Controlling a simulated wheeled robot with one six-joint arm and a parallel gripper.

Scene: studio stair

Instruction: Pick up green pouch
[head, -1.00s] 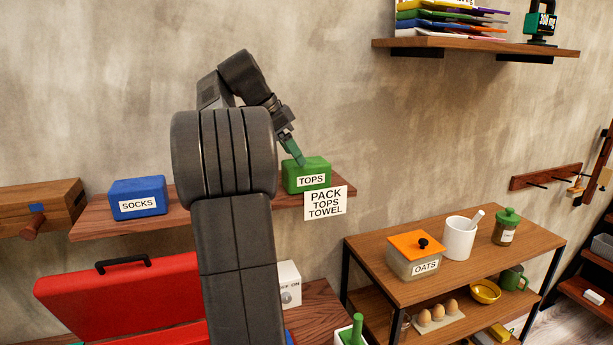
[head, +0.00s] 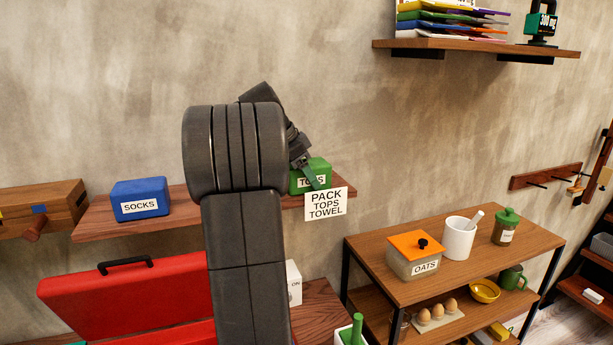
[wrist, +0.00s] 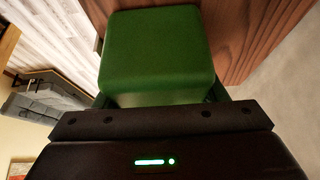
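The green pouch (head: 322,168), a rounded block with a white TOPS label, rests on the right part of the wooden wall shelf. My gripper (head: 312,178) is down at it in the head view, with one green finger across its front and label. In the wrist view the pouch (wrist: 155,50) fills the space straight ahead of my gripper (wrist: 159,97). A finger shows at each side of the pouch's near end, and the fingers are apart. Their tips are mostly hidden, and I cannot tell whether they touch it.
A blue SOCKS pouch (head: 140,199) sits farther left on the shelf (head: 95,222). A PACK TOPS TOWEL sign (head: 326,204) hangs at the shelf's front edge, close below my gripper. A red open case (head: 125,290) stands below.

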